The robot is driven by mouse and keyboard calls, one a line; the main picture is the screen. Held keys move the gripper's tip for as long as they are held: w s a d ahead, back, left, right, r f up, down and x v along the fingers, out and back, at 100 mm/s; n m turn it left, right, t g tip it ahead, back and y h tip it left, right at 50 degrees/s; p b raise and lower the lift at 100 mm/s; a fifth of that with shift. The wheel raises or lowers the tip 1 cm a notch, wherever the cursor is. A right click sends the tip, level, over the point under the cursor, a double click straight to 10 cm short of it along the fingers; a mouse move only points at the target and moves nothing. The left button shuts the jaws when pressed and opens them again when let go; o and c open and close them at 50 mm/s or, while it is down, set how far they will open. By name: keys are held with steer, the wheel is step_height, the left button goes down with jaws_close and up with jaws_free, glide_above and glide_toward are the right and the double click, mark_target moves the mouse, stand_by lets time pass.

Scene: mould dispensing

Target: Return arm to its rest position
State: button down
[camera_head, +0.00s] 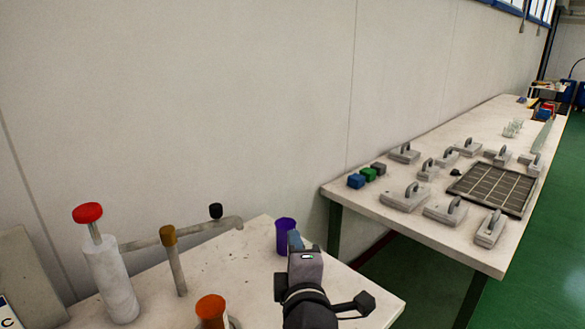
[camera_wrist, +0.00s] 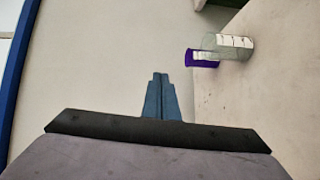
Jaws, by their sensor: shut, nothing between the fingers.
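My gripper (camera_head: 295,241) is over the near table in the head view, its blue fingers pressed together with nothing between them. In the wrist view the shut fingers (camera_wrist: 160,98) point at the pale wall. A purple cup (camera_head: 283,234) stands on the table just behind the fingertips in the head view. It also shows in the wrist view (camera_wrist: 202,60), apart from the fingers, beside a clear glass cylinder (camera_wrist: 229,47) with a white label. I cannot make out that cylinder in the head view.
A white cylinder with a red knob (camera_head: 113,275), a pipe with a brown cap (camera_head: 174,262) and an orange-topped part (camera_head: 211,308) stand left of my arm. A second table (camera_head: 355,208) at right holds grey handled blocks, small coloured cubes and a dark grid tray (camera_head: 493,188).

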steer(key=s+d+f+m+g+h, duration=0.1)
steer(key=d+f+m+g+h, duration=0.15)
steer(key=d+f, duration=0.35)
steer(key=s+d+f+m+g+h, duration=0.15)
steer(key=d+f+m+h, duration=0.25)
steer(key=d, duration=0.5)
steer(key=s+d+f+m+g+h, duration=0.1)
steer(key=s+d+f+m+g, duration=0.4)
steer(key=s+d+f+g, duration=0.4)
steer(key=s+a+f+m+g+y, duration=0.4)
steer(key=s+a+f+m+y, duration=0.25)
steer(key=s+a+f, duration=0.2)
step_height(320, 180, up, 15)
steer(key=h+p, duration=0.1)
steer(key=p, duration=1.3)
steer(key=shift+s+d+m, duration=0.15)
steer(key=shift+s+m, duration=0.1)
steer(key=shift+m, duration=0.05)
